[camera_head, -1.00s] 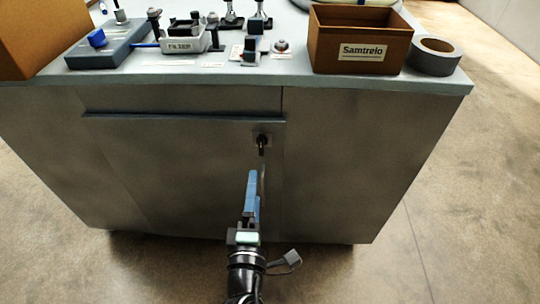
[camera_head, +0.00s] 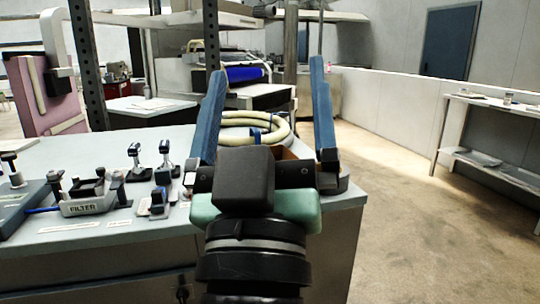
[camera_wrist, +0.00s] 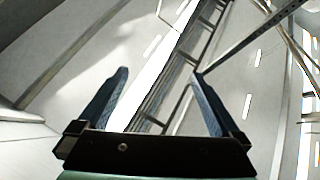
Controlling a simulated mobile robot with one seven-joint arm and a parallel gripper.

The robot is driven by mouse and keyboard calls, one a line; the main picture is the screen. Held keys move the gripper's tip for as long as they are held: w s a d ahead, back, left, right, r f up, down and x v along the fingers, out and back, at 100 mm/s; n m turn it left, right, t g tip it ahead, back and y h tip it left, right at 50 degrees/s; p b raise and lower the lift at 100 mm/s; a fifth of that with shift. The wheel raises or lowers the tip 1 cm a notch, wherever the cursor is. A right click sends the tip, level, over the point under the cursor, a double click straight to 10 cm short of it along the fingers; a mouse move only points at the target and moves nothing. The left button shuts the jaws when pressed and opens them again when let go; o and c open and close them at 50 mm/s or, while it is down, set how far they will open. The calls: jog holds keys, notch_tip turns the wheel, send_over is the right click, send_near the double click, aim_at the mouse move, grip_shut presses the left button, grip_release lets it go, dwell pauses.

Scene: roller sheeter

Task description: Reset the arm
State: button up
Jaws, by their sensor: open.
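My gripper (camera_head: 266,125) is raised in front of the workbench in the head view, with its two blue fingers spread wide and pointing up. Nothing is between the fingers. In the wrist view my gripper (camera_wrist: 160,88) is also open and empty, facing the ceiling with its light strips and beams.
The grey bench (camera_head: 100,240) carries a tray marked FILTER (camera_head: 88,204), small fixtures and a coiled pale hose (camera_head: 262,128). Dark posts (camera_head: 87,70) rise behind it. A side table (camera_head: 490,140) stands at the right wall. The floor (camera_head: 415,220) between is clear.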

jog(key=s+r+m+t+y+p, duration=0.1)
jog(key=s+r+m+t+p, duration=0.1)
jog(key=s+r, duration=0.55)
notch_tip(320, 180, up, 24)
jog(key=w+p, duration=0.1)
jog(key=p, duration=2.2)
jog(key=shift+w+d, duration=0.15)
jog(key=shift+w, duration=0.2)
jog(key=shift+f, duration=0.1)
